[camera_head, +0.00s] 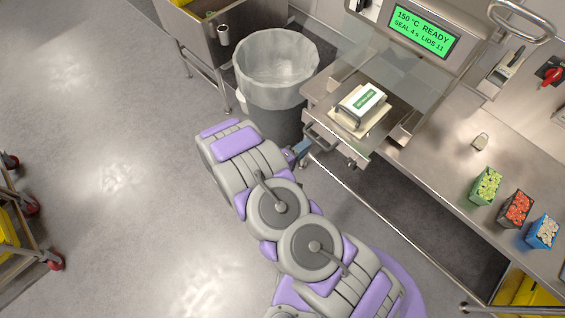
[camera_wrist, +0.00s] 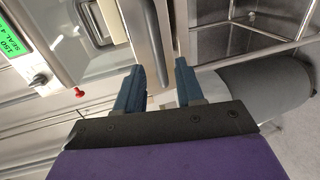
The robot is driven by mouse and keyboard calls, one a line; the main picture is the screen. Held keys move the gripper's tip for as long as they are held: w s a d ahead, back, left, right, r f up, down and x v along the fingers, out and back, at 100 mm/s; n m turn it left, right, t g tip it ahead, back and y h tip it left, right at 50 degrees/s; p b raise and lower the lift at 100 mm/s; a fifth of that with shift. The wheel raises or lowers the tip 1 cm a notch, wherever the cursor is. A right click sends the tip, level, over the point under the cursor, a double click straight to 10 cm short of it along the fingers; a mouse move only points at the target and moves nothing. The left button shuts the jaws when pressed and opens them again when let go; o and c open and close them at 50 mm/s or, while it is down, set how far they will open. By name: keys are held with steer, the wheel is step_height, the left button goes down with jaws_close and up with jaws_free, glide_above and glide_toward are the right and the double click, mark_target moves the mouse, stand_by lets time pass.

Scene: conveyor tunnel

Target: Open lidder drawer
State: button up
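The lidder (camera_head: 423,32) has a green screen reading "150 °C READY, SEAL 4 s, LIDS 11". Its metal drawer (camera_head: 322,112) sticks out at the front below a clear guard. A white block with a green label (camera_head: 362,103) sits on the drawer. The drawer has a bar handle (camera_head: 330,146) along its front edge. My gripper (camera_head: 300,150) is at the left end of this handle. In the wrist view, the two blue fingers of my gripper (camera_wrist: 160,67) are apart, with a grey bar (camera_wrist: 152,40) reaching between them. Whether they touch it cannot be told.
A lined grey bin (camera_head: 276,70) stands close to my gripper on the left. Open floor (camera_head: 110,170) lies to the left.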

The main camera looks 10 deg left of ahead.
steer(key=v, duration=1)
steer(key=shift+s, duration=0.3)
steer(key=shift+a, duration=0.15)
steer(key=w+a+r+m+g+y, duration=0.45)
steer(key=w+a+y, duration=0.35)
steer(key=a, duration=0.4)
steer(key=s+d+r+g+y, duration=0.1)
steer(key=s+r+g+y, duration=0.15)
steer(key=r, duration=0.55)
steer(key=s+d+r+g+y, duration=0.1)
steer(key=r+y, duration=0.3)
steer(key=r, duration=0.4)
steer(key=s+d+r+m+g+h, duration=0.2)
steer(key=s+d+r, duration=0.3)
steer(key=s+d, duration=0.9)
steer(key=s+d+r+m+g+h+b, duration=0.1)
steer(key=s+d+r+m+g+h, duration=0.2)
steer(key=s+d, duration=1.1)
steer(key=d+r+m+g, duration=0.1)
steer(key=d+r, duration=0.1)
steer(key=d, duration=0.1)
steer(key=shift+d, duration=0.35)
